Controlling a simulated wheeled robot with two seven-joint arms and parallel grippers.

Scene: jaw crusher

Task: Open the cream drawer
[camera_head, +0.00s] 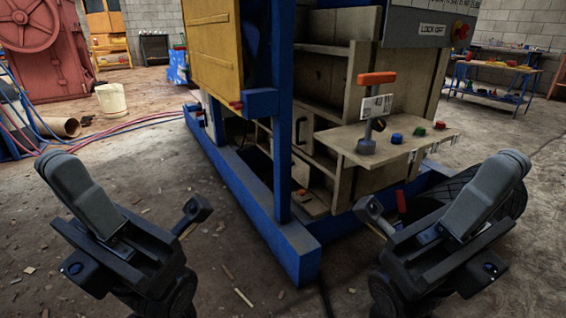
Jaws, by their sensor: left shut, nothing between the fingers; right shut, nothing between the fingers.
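A cream cabinet (330,47) stands inside a blue frame at the centre. A cream front with a dark upright handle (300,130) shows low on its left part, partly behind a blue post; I cannot tell for certain that this is the drawer, and I see no clear gap around it. My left gripper (196,212) is shut and empty, in front of the frame's lower left beam. My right gripper (371,213) is shut and empty, in front of the frame's right part. Both are apart from the cabinet.
A cream shelf (425,145) juts out with an orange-handled lever (377,80) and coloured buttons. The blue base beam (240,190) and post (281,110) stand before the cabinet. A yellow panel (213,45) is at upper left. A dark tyre-like ring (450,190) lies at right.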

